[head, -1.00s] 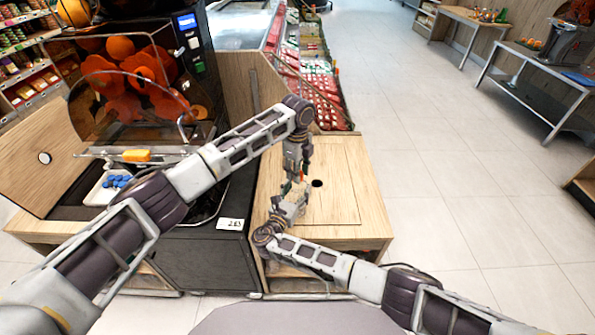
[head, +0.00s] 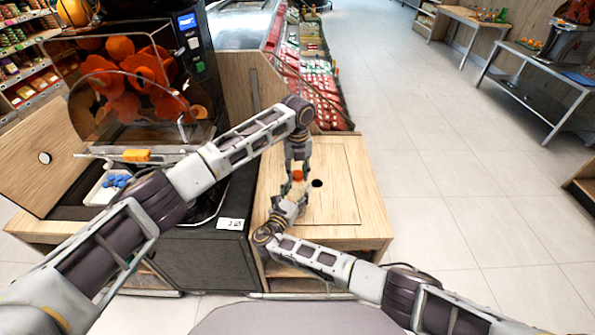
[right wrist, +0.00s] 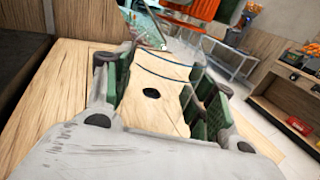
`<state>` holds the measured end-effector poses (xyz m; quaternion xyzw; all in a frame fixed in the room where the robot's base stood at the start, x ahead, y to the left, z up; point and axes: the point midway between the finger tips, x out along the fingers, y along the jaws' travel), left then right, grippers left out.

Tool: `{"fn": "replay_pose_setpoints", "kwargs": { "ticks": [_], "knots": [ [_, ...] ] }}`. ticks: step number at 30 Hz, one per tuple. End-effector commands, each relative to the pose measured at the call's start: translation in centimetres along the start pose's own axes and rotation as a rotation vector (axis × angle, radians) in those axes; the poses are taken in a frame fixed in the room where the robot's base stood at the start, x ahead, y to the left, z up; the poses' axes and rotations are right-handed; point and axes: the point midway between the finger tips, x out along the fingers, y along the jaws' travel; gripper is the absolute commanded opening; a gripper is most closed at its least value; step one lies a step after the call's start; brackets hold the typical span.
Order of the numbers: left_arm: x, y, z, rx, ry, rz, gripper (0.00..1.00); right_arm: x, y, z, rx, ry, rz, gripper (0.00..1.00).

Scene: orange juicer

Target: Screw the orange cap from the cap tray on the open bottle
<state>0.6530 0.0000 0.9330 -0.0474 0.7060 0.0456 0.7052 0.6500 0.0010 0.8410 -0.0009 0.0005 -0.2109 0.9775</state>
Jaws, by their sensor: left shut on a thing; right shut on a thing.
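The orange cap (head: 297,175) is at the fingertips of my left gripper (head: 298,170), which is shut on it. My right gripper (head: 289,207) is just below and is shut on the clear bottle. In the right wrist view the see-through bottle (right wrist: 163,72) lies between the green-padded fingers of my right gripper (right wrist: 160,95), its outline showing as thin curved lines. The cap (right wrist: 193,7) appears there as an orange patch at the top edge. The cap is over the bottle's mouth area; I cannot tell whether they touch. The bottle's neck is hidden.
The wooden counter (head: 335,205) under my grippers is mostly bare, with a dark round hole (head: 317,183). A white tray of blue caps (head: 97,191) sits at left beside the juicer (head: 140,85). Red produce crates (head: 318,95) stand behind the counter.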

Motion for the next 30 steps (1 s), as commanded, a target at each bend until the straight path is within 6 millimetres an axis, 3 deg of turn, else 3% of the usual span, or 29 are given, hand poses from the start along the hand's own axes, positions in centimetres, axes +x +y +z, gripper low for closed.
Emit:
{"fn": "replay_pose_setpoints", "kwargs": {
  "ticks": [21, 30],
  "knots": [
    [-0.01, 0.06, 0.11, 0.592, -0.001, 0.002, 0.27, -0.03, -0.06, -0.1, -0.001, 0.001, -0.001, 0.0],
    [0.01, 0.07, 0.11, 0.72, -0.001, 0.002, 0.27, -0.03, -0.05, -0.09, -0.001, 0.001, -0.001, 0.0]
  ]
}}
